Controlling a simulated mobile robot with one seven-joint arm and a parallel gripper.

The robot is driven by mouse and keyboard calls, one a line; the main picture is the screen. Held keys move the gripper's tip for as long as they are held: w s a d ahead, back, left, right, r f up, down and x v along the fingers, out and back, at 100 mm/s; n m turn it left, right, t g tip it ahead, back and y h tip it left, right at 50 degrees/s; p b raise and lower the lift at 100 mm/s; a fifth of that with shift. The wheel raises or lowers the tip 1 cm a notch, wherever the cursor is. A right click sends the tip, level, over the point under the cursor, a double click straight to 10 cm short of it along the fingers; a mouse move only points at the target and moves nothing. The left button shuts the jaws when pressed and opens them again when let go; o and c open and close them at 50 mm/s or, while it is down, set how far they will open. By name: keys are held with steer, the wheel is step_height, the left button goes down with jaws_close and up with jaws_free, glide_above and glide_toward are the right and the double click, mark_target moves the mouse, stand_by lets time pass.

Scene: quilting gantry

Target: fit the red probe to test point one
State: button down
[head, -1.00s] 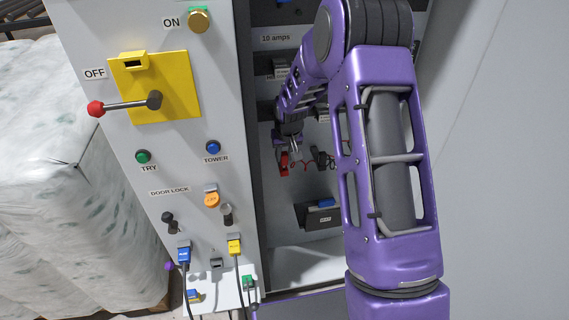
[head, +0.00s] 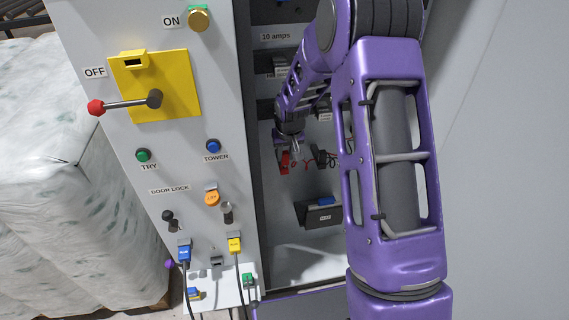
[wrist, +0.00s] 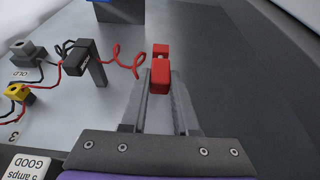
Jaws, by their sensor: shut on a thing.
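My gripper (wrist: 160,97) is shut on the red probe (wrist: 160,75); in the wrist view the probe sits between the fingertips and points away from the wrist. In the head view my gripper (head: 292,150) hangs inside the open cabinet, with the red probe (head: 284,162) at its lower left. A coiled red lead runs left from the probe to a black block (wrist: 80,57) on the panel. No label reading test point one can be made out, and my arm hides part of the cabinet.
A grey part labelled OLD (wrist: 27,52) and a yellow part (wrist: 17,94) with wires lie left in the wrist view. The cabinet's front panel (head: 120,190) carries a red-knobbed lever (head: 97,108).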

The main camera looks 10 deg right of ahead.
steer(key=s+b, duration=0.1)
steer(key=s, duration=0.5)
steer(key=shift+s, duration=0.2)
stand_by(0.6)
steer(key=shift+s, duration=0.1)
